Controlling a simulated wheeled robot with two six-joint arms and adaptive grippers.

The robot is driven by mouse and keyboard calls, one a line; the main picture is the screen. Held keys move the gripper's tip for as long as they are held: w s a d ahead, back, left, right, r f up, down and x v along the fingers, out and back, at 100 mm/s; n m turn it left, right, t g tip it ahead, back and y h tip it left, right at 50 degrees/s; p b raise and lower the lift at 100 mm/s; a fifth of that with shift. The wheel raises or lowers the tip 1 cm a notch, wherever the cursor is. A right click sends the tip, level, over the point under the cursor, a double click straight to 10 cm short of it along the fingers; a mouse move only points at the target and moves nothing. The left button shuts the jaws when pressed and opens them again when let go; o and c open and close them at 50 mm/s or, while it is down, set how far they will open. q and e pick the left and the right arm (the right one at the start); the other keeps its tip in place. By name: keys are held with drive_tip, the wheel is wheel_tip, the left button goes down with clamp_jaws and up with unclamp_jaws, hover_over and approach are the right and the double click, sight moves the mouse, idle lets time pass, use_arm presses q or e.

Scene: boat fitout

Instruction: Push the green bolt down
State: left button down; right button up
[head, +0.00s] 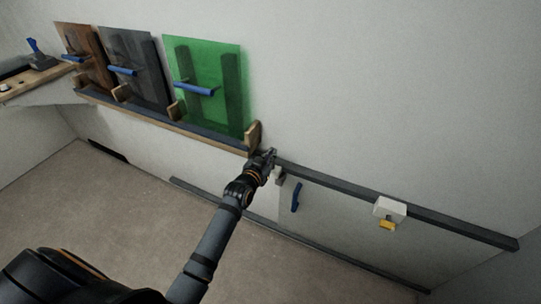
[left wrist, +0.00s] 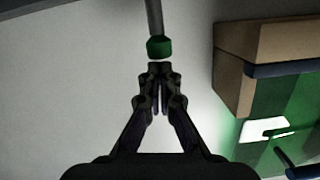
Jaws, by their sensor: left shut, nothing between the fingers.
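The green bolt (left wrist: 159,47) shows in the left wrist view as a short green knob at the end of a grey rod. My left gripper (left wrist: 159,72) is shut and empty, its fingertips close to the knob's end; I cannot tell whether they touch it. In the head view my left gripper (head: 269,157) is up at the wall rail, by the right end of the panel ledge. It hides the bolt there. My right gripper is not in view.
A dark rail (head: 400,205) runs along the wall, with a white box and yellow block (head: 387,225) further right. A blue handle (head: 296,197) is below the rail. A green panel (head: 209,85) stands on a wooden ledge (head: 165,123). The floor (head: 110,215) is clear.

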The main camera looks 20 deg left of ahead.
use_arm(q)
wheel_tip(320, 180, down, 4)
drive_tip(key=b, duration=0.3)
drive_tip(key=s+r+p, duration=0.5)
drive_tip(key=s+r, duration=0.1)
drive_tip(key=s, duration=0.4)
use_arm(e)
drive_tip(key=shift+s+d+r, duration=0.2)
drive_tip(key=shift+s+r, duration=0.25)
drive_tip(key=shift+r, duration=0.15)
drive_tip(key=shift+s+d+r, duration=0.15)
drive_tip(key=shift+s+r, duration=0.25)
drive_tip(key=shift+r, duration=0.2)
